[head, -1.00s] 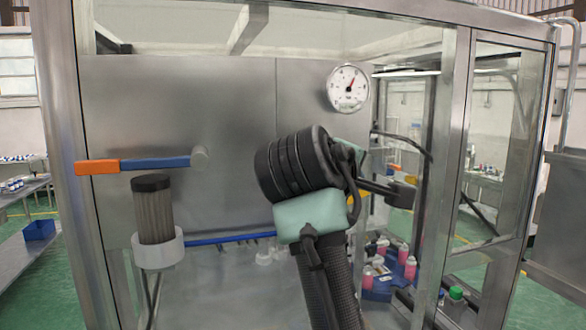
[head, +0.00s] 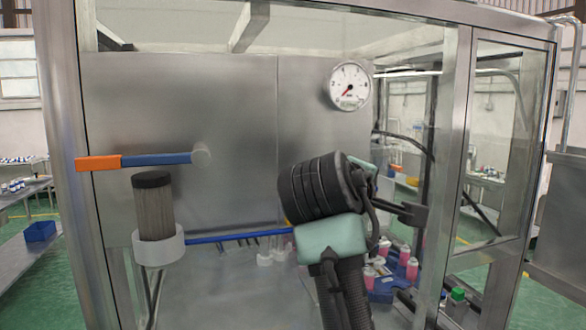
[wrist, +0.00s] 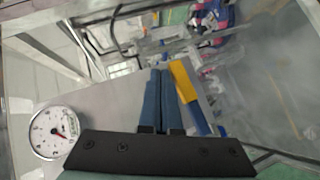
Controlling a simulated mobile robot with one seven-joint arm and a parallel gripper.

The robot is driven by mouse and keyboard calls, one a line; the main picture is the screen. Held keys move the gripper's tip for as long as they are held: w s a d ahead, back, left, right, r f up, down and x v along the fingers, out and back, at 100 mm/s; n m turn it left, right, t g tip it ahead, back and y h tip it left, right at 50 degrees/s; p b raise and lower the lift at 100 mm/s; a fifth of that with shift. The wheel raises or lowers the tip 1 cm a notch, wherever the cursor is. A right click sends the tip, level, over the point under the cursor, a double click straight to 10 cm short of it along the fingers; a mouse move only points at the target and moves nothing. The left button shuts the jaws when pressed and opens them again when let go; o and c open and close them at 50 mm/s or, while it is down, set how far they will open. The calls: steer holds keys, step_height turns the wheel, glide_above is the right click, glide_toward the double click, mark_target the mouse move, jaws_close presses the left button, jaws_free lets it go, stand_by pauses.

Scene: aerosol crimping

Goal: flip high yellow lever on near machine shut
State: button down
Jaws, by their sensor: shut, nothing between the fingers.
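The yellow lever end (wrist: 184,80) shows in the wrist view just right of my fingertips, with a blue part below it. I cannot tell whether it touches the fingers. In the head view my arm hides the yellow end. A blue bar (head: 240,236) there runs right, behind my arm, and may be the same lever's shaft. My gripper (wrist: 160,73) is shut and empty, its two blue fingers side by side.
An orange-ended lever (head: 98,166) lies level at the left, above a dark-capped cylinder (head: 153,205). A round gauge (head: 350,86) sits on the steel panel and also shows in the wrist view (wrist: 55,132). Pink bottles (head: 411,268) stand low right. Metal posts (head: 455,170) frame the machine.

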steer(key=s+d+r, duration=0.1)
steer(key=s+r, duration=0.6)
steer(key=r, duration=0.4)
steer(key=shift+d, duration=0.35)
steer(key=s+a+f+m+t+y+b, duration=0.3)
steer(key=s+a+m+t+y+b, duration=0.15)
steer(key=a+t, duration=0.45)
steer(key=s+a+m+t+y+b, duration=0.1)
steer(key=s+a+m+t, duration=0.1)
steer(key=s, duration=0.6)
steer(key=s+a+m+t+b, duration=0.1)
steer(key=s+m+t, duration=0.2)
steer(key=s, duration=0.5)
steer(key=shift+a+r+y, duration=0.25)
steer(key=shift+a+y, duration=0.1)
